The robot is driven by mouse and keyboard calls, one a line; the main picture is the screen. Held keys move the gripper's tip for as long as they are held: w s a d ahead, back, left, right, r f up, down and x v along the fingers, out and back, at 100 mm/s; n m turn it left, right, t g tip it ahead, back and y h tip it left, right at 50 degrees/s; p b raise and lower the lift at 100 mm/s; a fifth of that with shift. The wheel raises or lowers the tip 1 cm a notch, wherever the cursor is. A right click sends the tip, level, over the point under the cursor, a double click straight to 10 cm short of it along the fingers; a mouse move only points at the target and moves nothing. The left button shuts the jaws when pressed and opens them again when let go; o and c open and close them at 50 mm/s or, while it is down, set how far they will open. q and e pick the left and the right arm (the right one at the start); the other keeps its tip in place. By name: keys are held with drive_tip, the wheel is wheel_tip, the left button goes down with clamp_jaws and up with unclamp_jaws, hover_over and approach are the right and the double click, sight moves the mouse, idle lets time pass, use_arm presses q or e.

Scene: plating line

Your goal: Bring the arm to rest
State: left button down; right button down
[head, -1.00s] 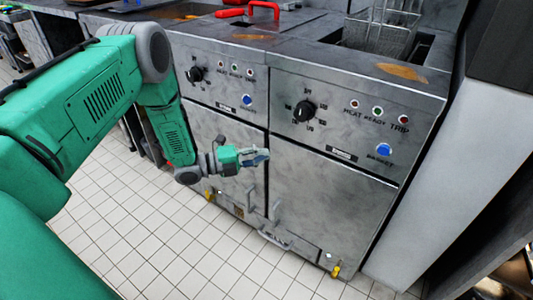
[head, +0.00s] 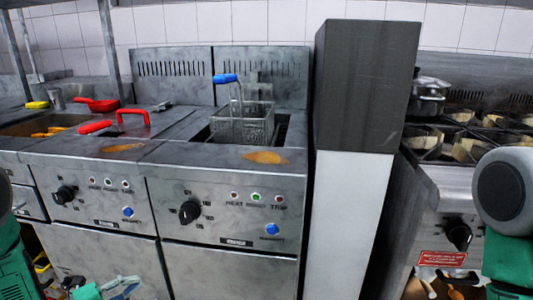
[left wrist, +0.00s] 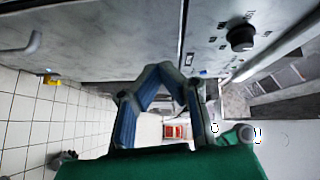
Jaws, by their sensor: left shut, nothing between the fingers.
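My left arm is low at the bottom left of the head view. Its gripper (head: 128,286) shows only in part at the bottom edge, in front of the lower fryer doors. In the left wrist view the blue-padded fingers (left wrist: 158,68) come together at their tips, shut with nothing between them. They are close to the grey fryer front, and I cannot tell if they touch it. My right arm shows in part at the right edge of the head view; its gripper is out of view.
The double fryer (head: 225,187) stands ahead, with a blue-handled wire basket (head: 243,124) in its right well.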

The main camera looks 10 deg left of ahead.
use_arm(q)
drive_tip(key=s+d+f+n+g+y+p, duration=0.4)
drive_tip(key=s+d+n+y, duration=0.2)
drive_tip(key=d+n, duration=0.5)
drive_tip(key=s+n+g+y+p, duration=0.1)
drive_tip(key=s+n+g, duration=0.3)
drive_tip(key=s, duration=0.7)
drive_tip(key=s+r+n+g+y+p, duration=0.1)
drive_tip(key=s+n+g+y, duration=0.2)
drive_tip(key=s+n, duration=0.5)
drive_tip(key=s+g, duration=0.1)
drive_tip(key=s, duration=0.3)
drive_tip(key=shift+n+g+y, duration=0.3)
drive_tip(key=shift+g+y, duration=0.1)
drive_tip(key=shift+a, duration=0.1)
